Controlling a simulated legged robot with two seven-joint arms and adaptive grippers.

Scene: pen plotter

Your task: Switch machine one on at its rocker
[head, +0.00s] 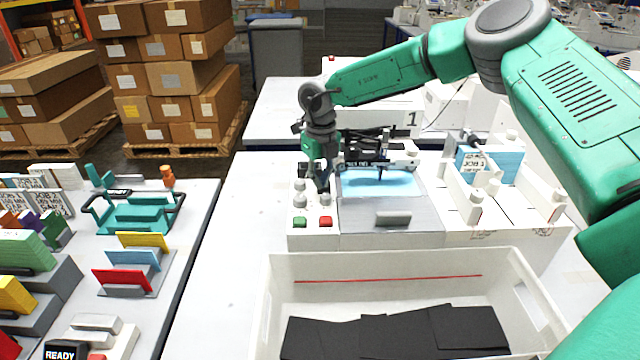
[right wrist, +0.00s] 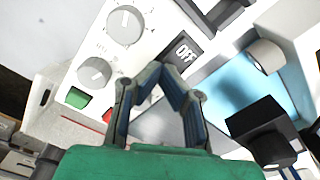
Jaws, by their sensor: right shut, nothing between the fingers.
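Machine one (head: 388,218) stands on the table, with a "1" sign (head: 412,119) behind it. Its white control panel (head: 313,239) carries grey knobs, a green button (head: 299,222) and a red button (head: 326,221). My right gripper (head: 323,188) points down over the panel's far part. In the right wrist view, the shut, empty fingers (right wrist: 158,72) are close to a dark piece reading OFF (right wrist: 184,52), beside the knobs. I cannot tell whether they touch the panel. The rocker is not clear in the head view, where the gripper covers that area. My left gripper is out of view.
A white bin (head: 262,310) with black sheets stands in front of the machine. A second white machine (head: 497,222) is close on the right. A left table (head: 196,215) holds a teal rack (head: 135,217) and coloured plates. Bare tabletop (head: 235,230) lies left of the panel.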

